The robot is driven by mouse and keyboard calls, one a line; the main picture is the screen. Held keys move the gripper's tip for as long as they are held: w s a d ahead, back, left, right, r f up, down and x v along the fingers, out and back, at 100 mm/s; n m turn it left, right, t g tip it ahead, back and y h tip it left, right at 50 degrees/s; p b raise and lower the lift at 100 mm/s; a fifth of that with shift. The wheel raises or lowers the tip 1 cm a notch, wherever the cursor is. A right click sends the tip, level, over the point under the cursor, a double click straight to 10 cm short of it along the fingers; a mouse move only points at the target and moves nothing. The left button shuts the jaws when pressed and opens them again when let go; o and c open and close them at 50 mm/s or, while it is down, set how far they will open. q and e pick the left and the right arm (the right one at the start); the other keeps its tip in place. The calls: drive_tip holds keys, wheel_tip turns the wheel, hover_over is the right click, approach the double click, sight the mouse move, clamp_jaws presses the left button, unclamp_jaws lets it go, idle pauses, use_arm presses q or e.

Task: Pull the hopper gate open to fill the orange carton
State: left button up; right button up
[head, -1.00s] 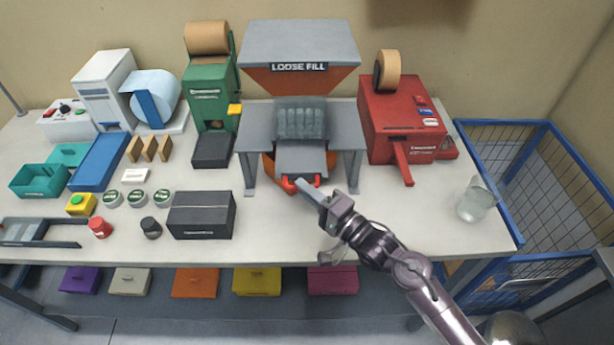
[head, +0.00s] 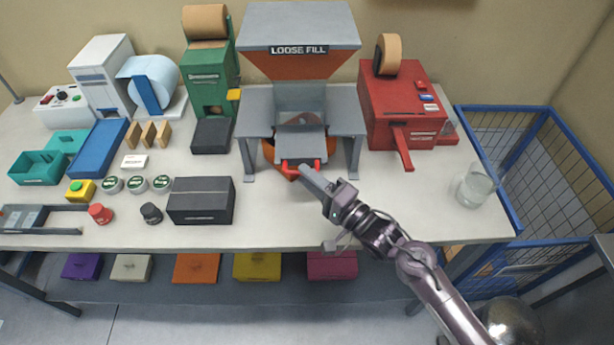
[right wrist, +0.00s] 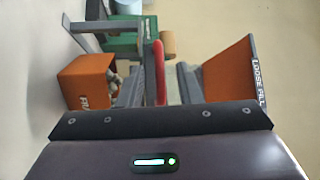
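The hopper (head: 299,25), labelled LOOSE FILL, stands at the back of the table. Its grey gate plate (head: 301,144) sticks out at the front, with a red handle (head: 289,165) on its edge. My right gripper (head: 308,174) is at this handle and appears closed on it; the red handle also shows in the right wrist view (right wrist: 159,72). The clear window (head: 300,98) above the gate looks empty. The orange carton (head: 268,152) sits under the hopper, mostly hidden by the gate. In the right wrist view, pale pieces show at the carton's (right wrist: 84,83) opening. My left gripper is out of view.
A red machine (head: 400,105) stands right of the hopper and a green dispenser (head: 208,85) left. A dark box (head: 201,202) lies front left. A glass jar (head: 476,187) stands near the right edge. The table front around my right arm is clear.

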drive_tip(key=r+b+v, duration=0.1)
drive_tip(key=v, duration=0.5)
drive_tip(key=shift+s+d+f+b, duration=0.3)
drive_tip(key=shift+f+b, duration=0.05)
drive_tip(key=shift+f, duration=0.2)
drive_tip(key=shift+f, duration=0.1)
